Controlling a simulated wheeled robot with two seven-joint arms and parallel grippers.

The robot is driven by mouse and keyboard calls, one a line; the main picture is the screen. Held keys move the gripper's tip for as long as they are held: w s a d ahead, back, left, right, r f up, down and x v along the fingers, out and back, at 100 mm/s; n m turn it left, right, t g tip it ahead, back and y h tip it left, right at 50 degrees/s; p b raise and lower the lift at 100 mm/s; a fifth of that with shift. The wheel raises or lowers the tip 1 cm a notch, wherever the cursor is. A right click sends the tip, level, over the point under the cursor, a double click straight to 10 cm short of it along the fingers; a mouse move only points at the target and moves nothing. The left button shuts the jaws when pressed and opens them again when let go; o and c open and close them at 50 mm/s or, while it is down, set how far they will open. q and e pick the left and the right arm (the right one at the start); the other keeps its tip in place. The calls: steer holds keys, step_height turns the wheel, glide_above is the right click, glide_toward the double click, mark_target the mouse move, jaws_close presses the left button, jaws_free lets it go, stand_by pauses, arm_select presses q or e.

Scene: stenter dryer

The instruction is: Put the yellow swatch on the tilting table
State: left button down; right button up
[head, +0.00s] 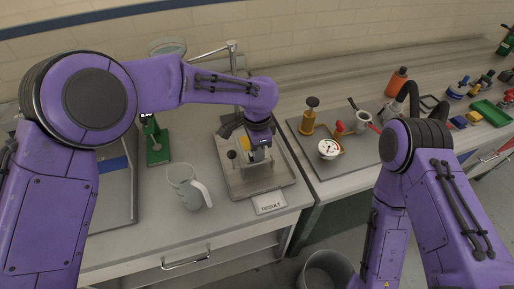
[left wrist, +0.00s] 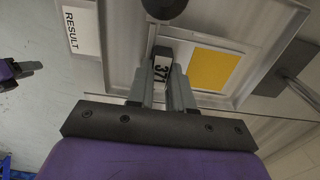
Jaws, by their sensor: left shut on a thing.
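The yellow swatch (left wrist: 215,68) is a flat square beside my left fingers, over a pale plate. Its corner shows in the head view (head: 245,143). My left gripper (left wrist: 163,88) is shut on a dark block with a white label, "371" (left wrist: 164,68). I cannot tell whether the block is joined to the swatch, or whether the swatch touches the plate. The likely tilting table is a metal unit (head: 263,184) with a raised rim and a "RESULT" plate. A purple and dark part at the left wrist view's left edge may be my right gripper (left wrist: 28,68); its jaws are unclear.
A dark round knob (left wrist: 165,8) stands close to my left fingers. A clear jug (head: 187,187) stands left of the unit, and a green stand (head: 156,145) behind the jug. A board with a white gauge (head: 329,149) lies to the right. A bin (head: 327,272) stands below.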

arm_select(q)
steer(key=c, duration=0.9)
jaws_free()
steer(key=shift+c, duration=0.2)
step_height(320, 180, up, 11)
steer(key=b, duration=0.1)
steer(key=shift+f+b, duration=0.2)
steer(key=shift+b, duration=0.2)
